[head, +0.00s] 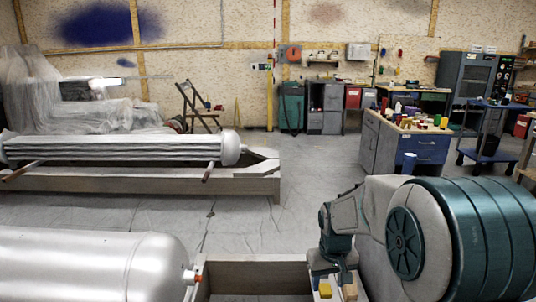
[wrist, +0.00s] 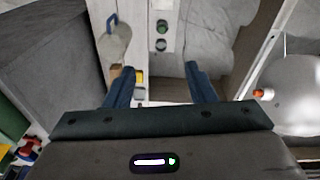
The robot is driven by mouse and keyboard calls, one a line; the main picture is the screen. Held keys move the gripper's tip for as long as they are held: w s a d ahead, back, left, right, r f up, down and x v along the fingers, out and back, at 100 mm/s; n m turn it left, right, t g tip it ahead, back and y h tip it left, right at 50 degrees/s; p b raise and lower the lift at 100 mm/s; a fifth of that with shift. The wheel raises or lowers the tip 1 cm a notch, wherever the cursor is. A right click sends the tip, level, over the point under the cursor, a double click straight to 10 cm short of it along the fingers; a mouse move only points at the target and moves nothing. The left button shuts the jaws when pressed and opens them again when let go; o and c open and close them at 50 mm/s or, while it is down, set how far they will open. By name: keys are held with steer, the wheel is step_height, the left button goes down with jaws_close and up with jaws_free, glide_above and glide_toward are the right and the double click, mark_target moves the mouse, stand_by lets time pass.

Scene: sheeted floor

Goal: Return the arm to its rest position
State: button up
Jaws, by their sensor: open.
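My gripper (head: 333,272) is at the lower middle of the head view, at the end of my grey and teal arm, pointing down over a pale beam. In the wrist view its two blue fingers (wrist: 160,72) are spread wide apart, with nothing held between them. A yellow piece (wrist: 139,77) and a brown piece beside it show near the left finger. In the head view the yellow piece (head: 325,290) and a wooden-coloured block (head: 350,290) appear just below the gripper. I cannot tell exactly how far the fingers are above them.
A white tank (head: 90,265) with an orange tip lies at lower left, near a timber frame (head: 250,272). A pale beam (wrist: 165,12) carries two green round items (wrist: 161,36). A blue-handled item (wrist: 113,40) stands left of it. A workbench (head: 400,145) stands behind; the middle floor is clear.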

steer(key=s+r+m+t+p, duration=0.1)
steer(key=s+r+p, duration=1.1)
steer(key=s+r, duration=0.7)
steer(key=shift+s+r+m, duration=0.4)
steer(key=shift+r, duration=0.5)
